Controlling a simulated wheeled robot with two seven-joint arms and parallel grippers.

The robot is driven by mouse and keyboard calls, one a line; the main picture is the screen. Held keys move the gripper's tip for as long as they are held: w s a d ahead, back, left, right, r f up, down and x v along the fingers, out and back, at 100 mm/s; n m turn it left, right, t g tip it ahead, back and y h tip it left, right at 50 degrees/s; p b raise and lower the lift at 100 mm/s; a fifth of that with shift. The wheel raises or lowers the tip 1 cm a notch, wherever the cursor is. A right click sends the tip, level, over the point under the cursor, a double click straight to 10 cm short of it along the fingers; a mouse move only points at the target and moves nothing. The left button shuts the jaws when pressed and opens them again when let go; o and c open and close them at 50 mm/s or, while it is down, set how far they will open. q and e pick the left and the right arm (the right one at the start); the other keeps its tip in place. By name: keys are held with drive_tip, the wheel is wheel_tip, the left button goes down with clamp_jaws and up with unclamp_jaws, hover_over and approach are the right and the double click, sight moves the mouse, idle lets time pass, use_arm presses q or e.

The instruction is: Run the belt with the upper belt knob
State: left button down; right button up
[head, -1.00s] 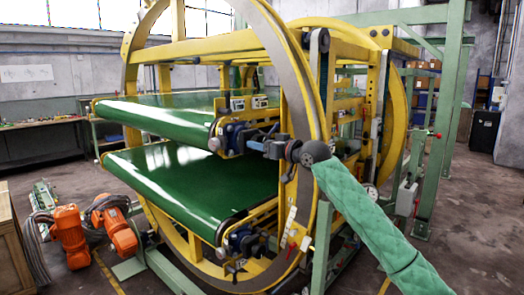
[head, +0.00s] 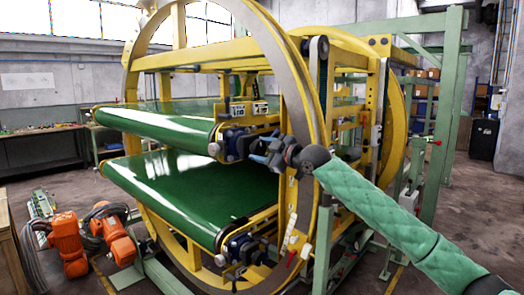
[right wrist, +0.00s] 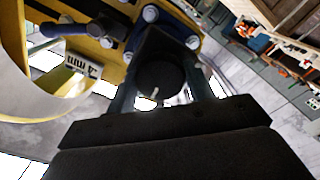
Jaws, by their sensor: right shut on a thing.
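The upper green belt (head: 165,122) runs across the ring machine, above the lower belt (head: 195,185). A blue drive unit (head: 236,141) sits at the near right end of the upper belt. My right gripper (head: 258,152) is at this unit, coming in from the right. In the right wrist view, a dark round knob (right wrist: 160,80) with a small pale mark sits between the two fingers, and the gripper is shut on it. In the head view the fingers hide the knob. My left gripper is in neither view.
The yellow ring frame (head: 300,110) stands close around my right wrist. A second blue drive unit (head: 243,246) sits below at the lower belt. Open floor lies at the right.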

drive_tip(key=shift+n, duration=0.7)
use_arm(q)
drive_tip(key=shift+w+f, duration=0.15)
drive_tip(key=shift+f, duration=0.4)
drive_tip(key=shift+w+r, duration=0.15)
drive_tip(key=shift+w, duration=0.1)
use_arm(e)
drive_tip(key=o, duration=0.9)
drive_tip(key=shift+o, duration=0.3)
drive_tip(key=shift+d, duration=0.1)
drive_tip(key=shift+s+d, duration=0.15)
drive_tip(key=shift+s, duration=0.05)
drive_tip(key=shift+b+v, duration=0.5)
drive_tip(key=shift+v, duration=0.65)
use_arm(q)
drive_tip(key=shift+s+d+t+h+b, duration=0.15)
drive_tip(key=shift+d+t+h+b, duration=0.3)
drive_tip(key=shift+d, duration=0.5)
use_arm(e)
drive_tip(key=shift+v, duration=2.45)
